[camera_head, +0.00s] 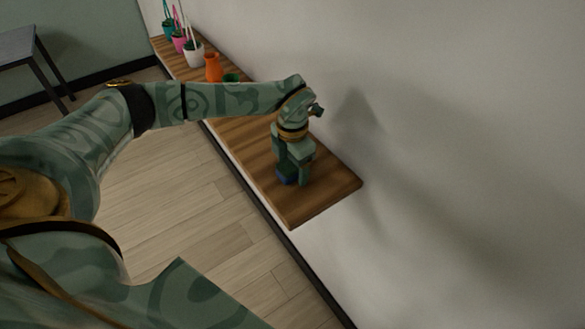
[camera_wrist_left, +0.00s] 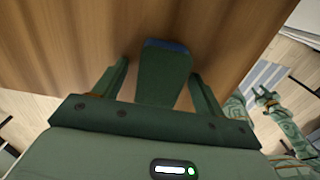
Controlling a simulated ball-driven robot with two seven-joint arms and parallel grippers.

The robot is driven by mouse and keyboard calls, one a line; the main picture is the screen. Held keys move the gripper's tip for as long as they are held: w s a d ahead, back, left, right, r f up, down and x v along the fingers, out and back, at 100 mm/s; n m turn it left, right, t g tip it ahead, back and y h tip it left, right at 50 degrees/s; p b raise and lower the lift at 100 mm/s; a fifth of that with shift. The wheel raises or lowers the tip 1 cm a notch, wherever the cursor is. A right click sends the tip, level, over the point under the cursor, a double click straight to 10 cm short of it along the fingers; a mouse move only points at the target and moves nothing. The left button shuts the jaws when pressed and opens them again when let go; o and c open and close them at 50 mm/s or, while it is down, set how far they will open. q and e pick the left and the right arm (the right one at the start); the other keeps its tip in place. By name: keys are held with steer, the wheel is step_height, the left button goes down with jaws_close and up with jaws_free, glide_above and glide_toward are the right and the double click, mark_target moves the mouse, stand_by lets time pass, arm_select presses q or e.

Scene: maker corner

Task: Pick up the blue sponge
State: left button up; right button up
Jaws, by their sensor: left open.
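The blue sponge (camera_head: 287,178) is on the wooden shelf (camera_head: 335,184), near its near end. In the head view only a small blue part shows below my left gripper (camera_head: 294,174), which hides the rest. In the left wrist view the sponge (camera_wrist_left: 165,46) shows a blue far edge and a dark green face. It lies between the two fingers of my left gripper (camera_wrist_left: 158,72). The fingers are open, with a gap visible on each side. My right gripper (camera_wrist_left: 265,96) seems to show small at the right of the wrist view; its jaws are unclear.
An orange vase (camera_head: 213,67), a green item (camera_head: 232,77) partly behind my arm, and a white pot (camera_head: 194,54) stand farther along the shelf. The wall (camera_head: 450,110) rises close behind it. A dark table (camera_head: 18,44) stands far left. The shelf's near end is clear.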

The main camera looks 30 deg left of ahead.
mark_target(293, 165)
arm_select(q)
steer(key=c, duration=1.1)
steer(key=shift+o, duration=0.2)
steer(key=shift+r, duration=0.55)
step_height(293, 165, up, 3)
steer(key=shift+f, duration=0.15)
steer(key=s+d+r+p, duration=0.1)
steer(key=s+d+r, duration=0.4)
steer(key=s+r, duration=0.4)
steer(key=s, duration=0.4)
steer(key=shift+d+r, duration=0.15)
steer(key=shift+d, duration=0.05)
steer(key=shift+o, duration=0.4)
